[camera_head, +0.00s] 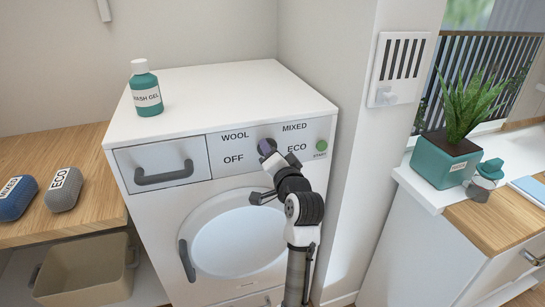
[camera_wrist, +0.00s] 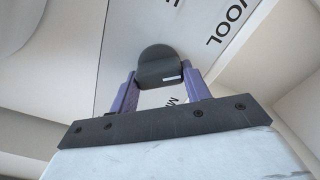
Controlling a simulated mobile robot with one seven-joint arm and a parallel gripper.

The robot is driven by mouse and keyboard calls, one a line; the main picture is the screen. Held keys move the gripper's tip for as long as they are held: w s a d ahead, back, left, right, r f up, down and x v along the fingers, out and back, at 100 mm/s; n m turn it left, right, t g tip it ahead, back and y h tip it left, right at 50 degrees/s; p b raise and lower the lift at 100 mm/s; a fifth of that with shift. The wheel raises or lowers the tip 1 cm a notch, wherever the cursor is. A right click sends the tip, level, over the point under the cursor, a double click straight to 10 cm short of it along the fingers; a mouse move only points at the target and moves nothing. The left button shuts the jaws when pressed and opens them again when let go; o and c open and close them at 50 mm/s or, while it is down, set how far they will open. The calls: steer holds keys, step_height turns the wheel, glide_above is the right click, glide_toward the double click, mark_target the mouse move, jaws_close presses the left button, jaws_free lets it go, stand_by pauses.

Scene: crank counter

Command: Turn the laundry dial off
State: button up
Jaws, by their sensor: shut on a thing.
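The laundry dial (camera_wrist: 160,66) is dark and rounded, with a small white mark. In the wrist view it sits between the two purple fingers of my gripper (camera_wrist: 160,74), which is shut on it. In the head view my gripper (camera_head: 267,148) reaches up to the panel of the white washing machine (camera_head: 220,88) and mostly hides the dial. The labels WOOL, MIXED, OFF and ECO surround the dial: WOOL upper left, OFF lower left, MIXED upper right, ECO lower right. I cannot tell which label the mark points at.
A green start button (camera_head: 322,146) is right of ECO. A drawer handle (camera_head: 163,174) is at the panel's left. The round door (camera_head: 238,240) lies below, behind my arm. A wash gel bottle (camera_head: 145,90) stands on top. A wall corner (camera_head: 350,150) is close on the right.

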steer(key=shift+a+n+b, duration=0.1)
steer(key=shift+n+b, duration=1.35)
steer(key=shift+n, duration=2.25)
steer(key=o, duration=1)
steer(key=shift+c, duration=0.2)
steer(key=b+v, duration=0.2)
steer(key=v, duration=1.2)
steer(key=shift+a+r, duration=0.1)
steer(key=shift+r, duration=0.05)
